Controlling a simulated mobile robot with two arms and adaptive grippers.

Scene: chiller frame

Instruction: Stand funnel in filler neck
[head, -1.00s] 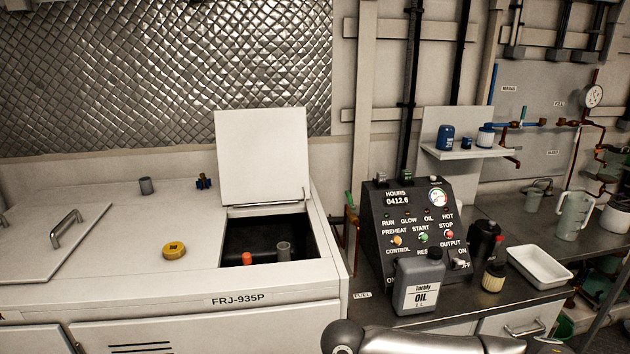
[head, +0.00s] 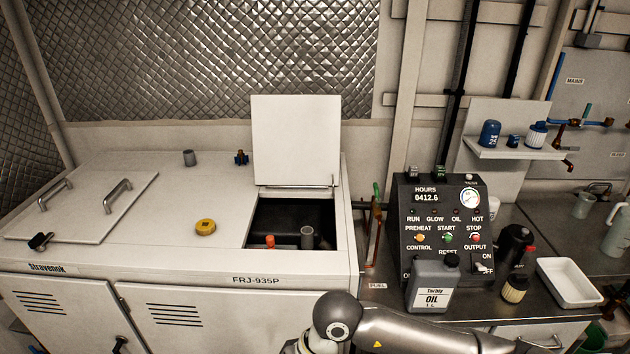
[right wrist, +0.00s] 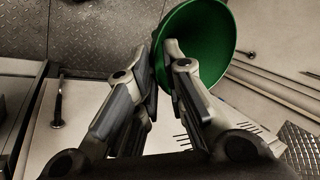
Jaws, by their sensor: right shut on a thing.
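A green funnel (right wrist: 198,50) is in the right wrist view, its wide mouth towards the top. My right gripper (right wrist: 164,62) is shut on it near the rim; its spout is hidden. In the head view, an open hatch in the white cabinet shows a grey upright tube (head: 307,236), which looks like the filler neck, beside a red-orange part (head: 269,241). My right arm crosses the bottom of the head view, in front of the cabinet's right end; its gripper and the funnel are out of that view. My left gripper is in no view.
The raised hatch lid (head: 296,140) stands behind the opening. A yellow cap (head: 205,226) lies on the cabinet top (head: 150,250), left of the hatch. A grey oil bottle (head: 432,288) stands before the control panel (head: 446,205) on the right. A white tray (head: 569,283) is farther right.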

